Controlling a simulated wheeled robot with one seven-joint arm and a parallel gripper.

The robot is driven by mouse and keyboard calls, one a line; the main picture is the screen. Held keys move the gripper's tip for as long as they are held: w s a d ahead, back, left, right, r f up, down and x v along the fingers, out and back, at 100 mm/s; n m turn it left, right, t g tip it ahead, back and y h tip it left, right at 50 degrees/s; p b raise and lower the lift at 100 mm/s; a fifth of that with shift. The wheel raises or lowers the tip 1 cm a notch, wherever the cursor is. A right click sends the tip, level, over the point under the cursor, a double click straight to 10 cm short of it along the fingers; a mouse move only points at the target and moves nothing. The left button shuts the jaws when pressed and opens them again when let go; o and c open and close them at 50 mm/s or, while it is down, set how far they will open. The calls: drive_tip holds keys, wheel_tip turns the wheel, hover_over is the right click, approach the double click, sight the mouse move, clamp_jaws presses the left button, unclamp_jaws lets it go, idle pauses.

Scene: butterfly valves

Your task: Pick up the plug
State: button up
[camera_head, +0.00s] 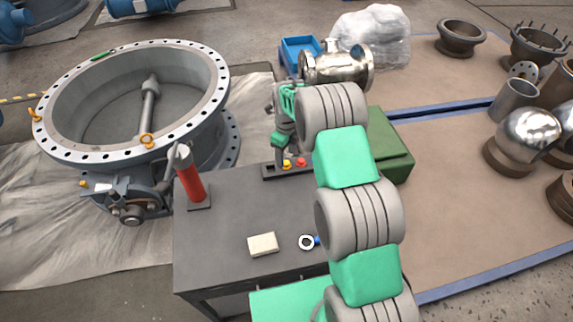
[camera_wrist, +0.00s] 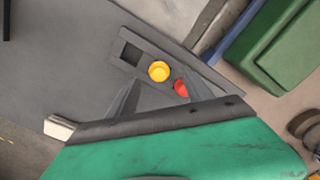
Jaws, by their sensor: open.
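The task names a plug; a yellow round piece (camera_head: 287,164) and a red round piece (camera_head: 301,163) sit in a dark holder on the grey table, and I cannot tell which one is the plug. In the wrist view, the yellow piece (camera_wrist: 159,71) lies between and beyond my finger tips, and the red piece (camera_wrist: 181,88) is partly hidden by the right finger. The holder (camera_wrist: 137,40) also has an empty square pocket. My gripper (camera_wrist: 162,82) is open and empty, above the holder. In the head view, my arm partly covers this area.
The grey table (camera_head: 225,225) also bears a red cylinder (camera_head: 191,180), a cream block (camera_head: 263,244) and a white ring (camera_head: 307,242). A large flanged valve (camera_head: 190,95) stands at the left. A green box (camera_head: 390,150) and metal valve (camera_head: 345,65) stand behind.

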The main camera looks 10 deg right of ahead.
sight(286, 163)
wheel_tip(286, 163, down, 3)
drive_tip(key=shift+s+f, duration=0.1)
drive_tip(key=shift+f, duration=0.05)
clamp_jaws()
idle(0.5)
